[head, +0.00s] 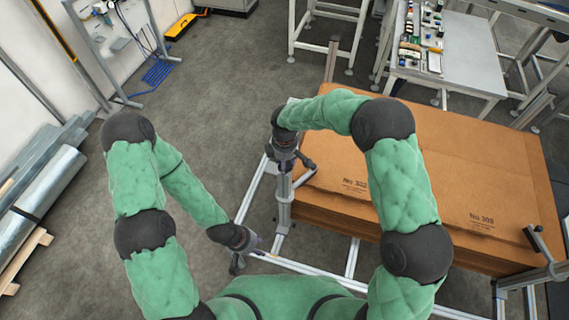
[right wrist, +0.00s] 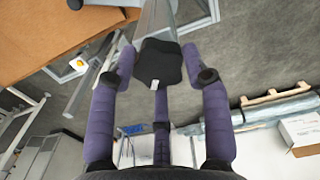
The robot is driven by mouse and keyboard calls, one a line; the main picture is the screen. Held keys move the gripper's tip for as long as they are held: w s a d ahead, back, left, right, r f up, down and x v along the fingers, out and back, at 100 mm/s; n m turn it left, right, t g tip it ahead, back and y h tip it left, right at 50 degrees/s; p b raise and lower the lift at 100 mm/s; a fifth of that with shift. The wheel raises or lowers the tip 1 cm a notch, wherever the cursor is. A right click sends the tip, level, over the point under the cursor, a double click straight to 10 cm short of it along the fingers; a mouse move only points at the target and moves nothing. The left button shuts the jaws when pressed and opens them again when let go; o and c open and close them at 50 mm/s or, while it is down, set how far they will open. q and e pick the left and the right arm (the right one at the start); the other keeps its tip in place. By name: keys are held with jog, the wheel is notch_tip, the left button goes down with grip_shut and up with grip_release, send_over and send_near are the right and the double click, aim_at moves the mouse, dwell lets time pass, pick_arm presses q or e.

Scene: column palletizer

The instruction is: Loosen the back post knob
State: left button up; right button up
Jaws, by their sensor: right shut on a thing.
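A black lobed knob (right wrist: 158,63) sits at the end of a grey metal post (right wrist: 157,22) in the right wrist view. My right gripper (right wrist: 160,78) has its purple fingers around the knob and is shut on it. In the head view my right gripper (head: 284,155) points down at the top of the upright post (head: 284,200) beside the cardboard stack; it hides the knob there. My left gripper (head: 256,243) hangs low to the left of that post, apart from it. Its fingers are too small to tell open or shut.
A stack of brown cardboard (head: 450,175) lies right of the post, within the aluminium frame (head: 310,267). Another post with a dark handle (head: 535,235) stands at right. A workbench (head: 460,50) stands behind. Grey floor (head: 215,110) is clear at left.

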jog(key=shift+s+d+f+n, duration=0.1)
jog(key=shift+n, duration=1.8)
jog(key=o, duration=1.2)
notch_tip(320, 180, up, 12)
